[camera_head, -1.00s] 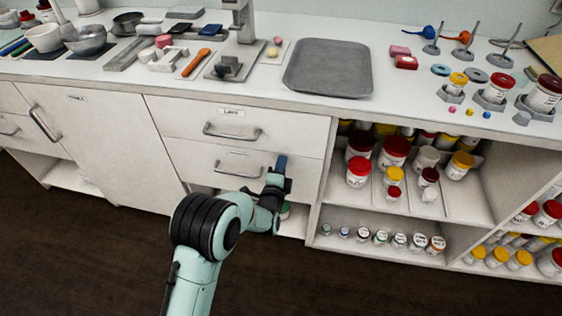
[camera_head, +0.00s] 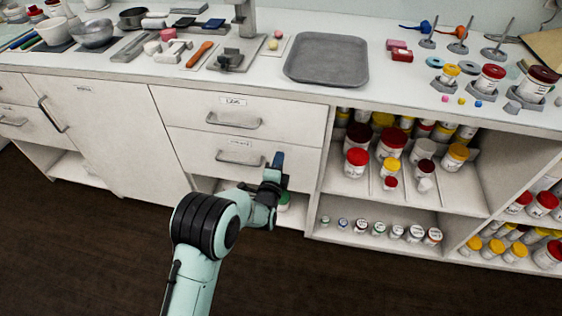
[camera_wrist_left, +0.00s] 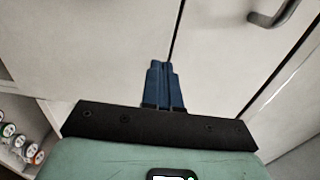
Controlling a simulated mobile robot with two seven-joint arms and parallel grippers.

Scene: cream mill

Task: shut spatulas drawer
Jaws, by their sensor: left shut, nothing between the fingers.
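Two stacked white drawers sit under the counter: an upper drawer (camera_head: 285,118) and a lower drawer (camera_head: 200,150), each with a bar handle and a small label too small to read surely. Both fronts look about flush with the cabinet. My left gripper (camera_head: 278,160) is shut and empty, its blue fingers in front of the lower drawer's right part, to the right of its handle (camera_head: 240,161). In the left wrist view the shut fingers (camera_wrist_left: 161,68) point at white panels near a dark seam; contact cannot be told. My right gripper is not in view.
An open shelf (camera_head: 460,200) with several jars stands right of the drawers. A cupboard door (camera_head: 120,140) is to the left. The counter above holds a grey tray (camera_head: 327,62) and many small items. The dark floor (camera_head: 80,250) in front is clear.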

